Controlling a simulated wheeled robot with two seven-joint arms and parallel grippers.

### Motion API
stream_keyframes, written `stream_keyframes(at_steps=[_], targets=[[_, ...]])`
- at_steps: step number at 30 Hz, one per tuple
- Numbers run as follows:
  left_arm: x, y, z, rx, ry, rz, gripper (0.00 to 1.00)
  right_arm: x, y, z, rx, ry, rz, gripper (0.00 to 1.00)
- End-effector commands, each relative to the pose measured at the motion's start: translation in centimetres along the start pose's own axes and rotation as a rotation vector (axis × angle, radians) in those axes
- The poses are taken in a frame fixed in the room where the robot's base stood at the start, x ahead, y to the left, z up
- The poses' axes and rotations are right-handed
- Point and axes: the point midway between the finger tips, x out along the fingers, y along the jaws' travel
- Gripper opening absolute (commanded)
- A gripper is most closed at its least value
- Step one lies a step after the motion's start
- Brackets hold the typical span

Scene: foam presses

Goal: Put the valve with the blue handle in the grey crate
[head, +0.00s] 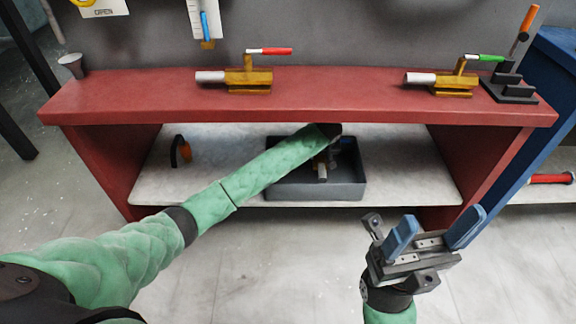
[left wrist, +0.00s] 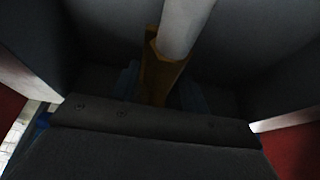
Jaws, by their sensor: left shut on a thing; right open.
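The grey crate (head: 345,191) stands on the white shelf under the red bench. My left arm reaches into it, and my left gripper (head: 330,150) is low inside, mostly hidden by its own wrist. It is shut on a valve with a brass body (left wrist: 160,75) and a pale pipe end (left wrist: 185,25); the pipe end also shows in the head view (head: 321,171). The valve is inside the crate's walls; I cannot tell whether it touches the floor. Its handle is hidden or too small to make out. My right gripper (head: 432,234) is open and empty in front of the bench.
On the red bench top (head: 340,84) stand a valve with a red handle (head: 245,77), a valve with a green handle (head: 445,80) and a black toggle clamp (head: 510,88). An orange and black object (head: 182,151) is on the shelf (head: 225,150) at left. A blue bench is at right.

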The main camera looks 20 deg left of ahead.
Motion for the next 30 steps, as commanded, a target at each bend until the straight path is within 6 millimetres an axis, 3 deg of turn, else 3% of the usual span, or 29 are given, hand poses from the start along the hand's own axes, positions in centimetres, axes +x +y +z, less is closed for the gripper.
stream_keyframes(at_steps=[12, 18, 25, 30], targets=[[0.2, -8.7, 0.0, 0.0, 0.002, -0.002, 0.06, -1.1, -0.4, 0.3, 0.04, 0.009, 0.015, 0.67], [0.1, -11.8, 0.0, 0.0, 0.001, 0.0, 0.06, -1.5, -0.5, 0.4, 0.047, 0.011, 0.014, 0.67], [0.1, -12.8, 0.0, 0.001, 0.001, 0.001, 0.06, -1.8, -0.5, 0.4, 0.046, 0.007, 0.009, 0.67], [1.9, -12.8, 0.8, 0.002, 0.001, 0.001, 0.06, -2.8, -0.7, 0.5, 0.042, 0.0, -0.001, 0.67]])
